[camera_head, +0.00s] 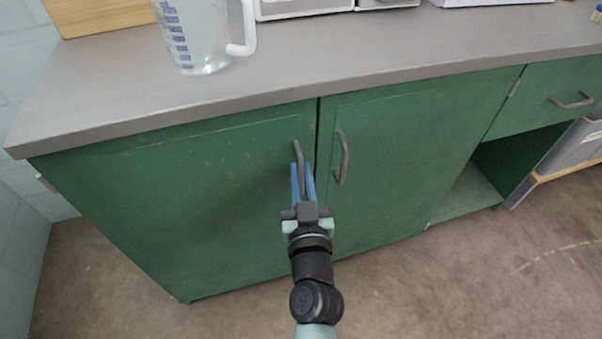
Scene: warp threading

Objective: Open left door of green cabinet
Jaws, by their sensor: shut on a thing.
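The green cabinet has a left door (200,190) and a right door (410,150), both closed, with a narrow dark seam between them. The left door's handle (299,150) is a dark vertical bar near the seam. My gripper (302,175) has blue fingers and is shut on the lower part of this handle, which the fingers partly hide. The right door's handle (343,158) stands close to the right of my fingers, apart from them.
A grey countertop (330,60) tops the cabinet, with a clear measuring jug (195,40) near its left front. A drawer (550,95) and an open bay are at the right. The floor (430,290) in front is clear. A wall (20,220) is at the left.

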